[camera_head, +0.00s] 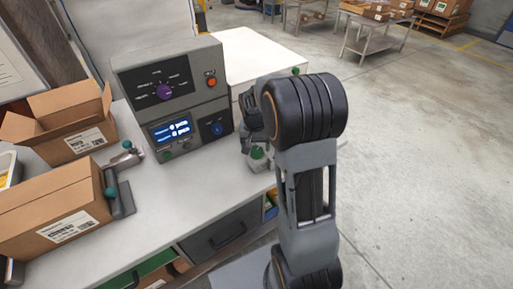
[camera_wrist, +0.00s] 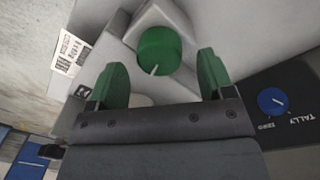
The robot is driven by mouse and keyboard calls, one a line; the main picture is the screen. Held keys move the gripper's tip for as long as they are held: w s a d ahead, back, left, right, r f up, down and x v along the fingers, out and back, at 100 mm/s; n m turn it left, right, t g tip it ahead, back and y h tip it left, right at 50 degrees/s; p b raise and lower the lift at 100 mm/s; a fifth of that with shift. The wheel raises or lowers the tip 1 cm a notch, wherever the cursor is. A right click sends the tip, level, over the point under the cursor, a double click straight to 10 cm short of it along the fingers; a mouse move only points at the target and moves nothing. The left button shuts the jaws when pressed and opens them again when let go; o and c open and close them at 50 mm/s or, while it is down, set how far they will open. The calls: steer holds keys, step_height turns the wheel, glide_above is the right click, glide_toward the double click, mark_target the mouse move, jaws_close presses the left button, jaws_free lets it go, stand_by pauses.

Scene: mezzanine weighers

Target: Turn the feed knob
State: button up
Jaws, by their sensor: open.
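A green knob (camera_wrist: 160,50) with a white pointer mark sits on a small pale grey housing (camera_wrist: 185,20). In the head view the green knob (camera_head: 257,153) is at the counter's edge, right of the weigher. No readable label shows on it, so I cannot tell whether it is the feed knob. My gripper (camera_wrist: 163,70) is open, its two green fingers apart, with the knob between and slightly beyond the tips. I see no contact. In the head view my gripper (camera_head: 250,118) is above the green knob, partly hidden by my arm.
Cardboard boxes (camera_head: 55,205) stand on the left. Open floor (camera_head: 420,170) lies right.

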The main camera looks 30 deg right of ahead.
mark_target(254, 149)
steer(key=shift+f, duration=0.85)
steer(key=shift+c, duration=0.2)
steer(key=c, duration=0.9)
steer(key=shift+m+b, duration=0.3)
steer(key=shift+m, duration=1.3)
steer(key=o, duration=0.9)
steer(key=shift+o, duration=0.2)
steer(key=shift+r, duration=0.1)
step_height(254, 149, up, 14)
steer(key=shift+w+a+f, duration=0.2)
steer(key=shift+w+a, duration=0.05)
